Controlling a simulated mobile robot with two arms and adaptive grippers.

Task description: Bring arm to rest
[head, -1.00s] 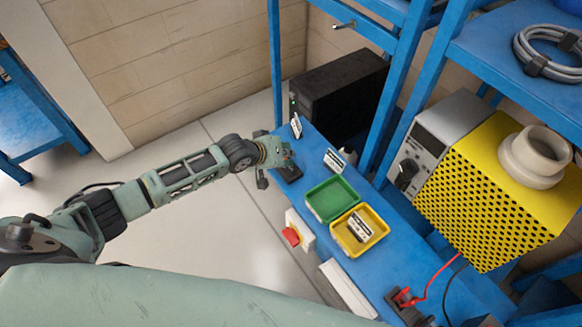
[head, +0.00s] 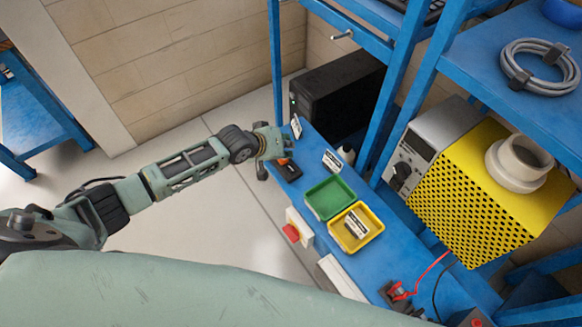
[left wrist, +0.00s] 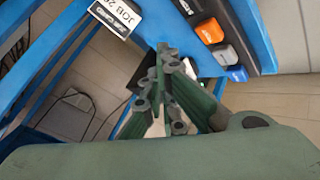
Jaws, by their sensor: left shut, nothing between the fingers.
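My left arm reaches in from the left in the head view, its gripper (head: 268,148) at the far left end of the blue bench (head: 316,182). The gripper's green fingers (left wrist: 161,62) are shut with nothing between them in the left wrist view. The gripper is beside a dark holder (head: 291,173) with an orange piece in it. Whether the gripper touches the bench cannot be told. My right gripper is not in view.
A job card (left wrist: 116,15) stands near the fingers. Along the bench are a green tray (head: 330,198), a yellow tray (head: 345,240) and a red button (head: 291,233). A black case (head: 335,92) and blue rack posts stand behind. Open floor (head: 205,235) lies left of the bench.

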